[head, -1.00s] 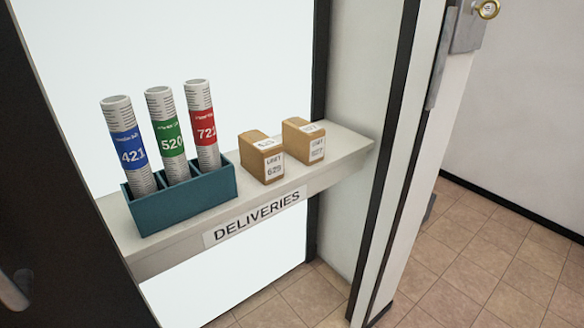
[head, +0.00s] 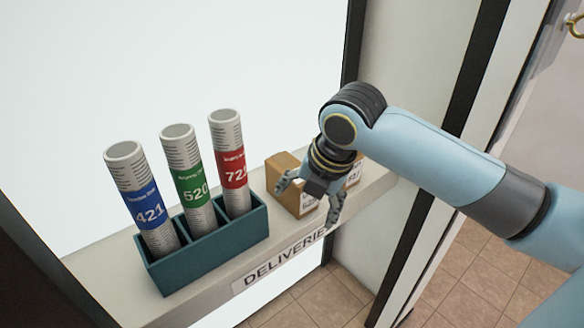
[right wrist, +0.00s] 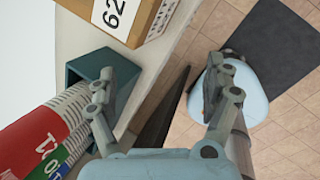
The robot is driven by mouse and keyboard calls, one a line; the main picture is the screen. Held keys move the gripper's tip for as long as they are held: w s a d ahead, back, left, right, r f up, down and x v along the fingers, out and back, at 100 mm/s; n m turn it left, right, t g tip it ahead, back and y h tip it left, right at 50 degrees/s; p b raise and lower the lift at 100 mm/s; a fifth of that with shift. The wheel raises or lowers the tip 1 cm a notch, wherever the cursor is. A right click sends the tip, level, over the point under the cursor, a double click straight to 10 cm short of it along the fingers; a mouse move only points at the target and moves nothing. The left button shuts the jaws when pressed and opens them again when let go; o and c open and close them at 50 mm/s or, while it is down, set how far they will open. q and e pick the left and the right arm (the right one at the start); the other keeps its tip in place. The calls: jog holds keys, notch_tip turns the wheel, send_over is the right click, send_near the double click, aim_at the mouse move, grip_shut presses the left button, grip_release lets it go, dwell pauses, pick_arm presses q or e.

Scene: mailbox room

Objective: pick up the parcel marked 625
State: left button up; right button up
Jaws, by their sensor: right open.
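The parcel marked 625 (head: 282,163) is a small brown box with white labels. It stands on the deliveries shelf, right of the tube holder, partly hidden behind my right gripper. My right gripper (head: 309,200) is open and empty, its fingers spread in front of and above this parcel. In the right wrist view a brown parcel (right wrist: 88,9) with a label reading "62" and a cut-off digit lies at the top left, beyond the open fingers (right wrist: 163,75) and apart from them. My left gripper is out of view.
A second brown parcel (head: 354,172) stands just right, mostly hidden by my arm. A teal holder (head: 215,247) with tubes 421 (head: 137,200), 520 (head: 190,180) and 721 (head: 230,163) stands left. The shelf (head: 105,270) has a front edge above tiled floor.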

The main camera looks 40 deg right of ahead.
jog(key=w+d+r+n, duration=0.1)
jog(key=w+n, duration=0.1)
jog(key=n, duration=0.1)
jog(key=w+d+r+n, duration=0.2)
jog(key=n, duration=0.2)
jog(key=w+d+r+n, duration=0.1)
jog(key=w+r+n, duration=0.1)
jog(key=n, duration=0.2)
jog(key=shift+d+r, duration=0.2)
jog(key=shift+d, duration=0.15)
jog(key=shift+w+d+n, duration=0.15)
jog(key=shift+n, duration=0.35)
jog(key=x, duration=1)
jog(key=shift+w+r, duration=0.15)
jog(key=shift+w, duration=0.25)
jog(key=shift+f, duration=0.25)
jog(key=shift+f+b, duration=0.25)
jog(key=shift+b, duration=0.15)
jog(key=shift+c, duration=0.2)
jog(key=c, duration=1.6)
jog(key=shift+t, duration=0.3)
jog(key=shift+r, duration=0.15)
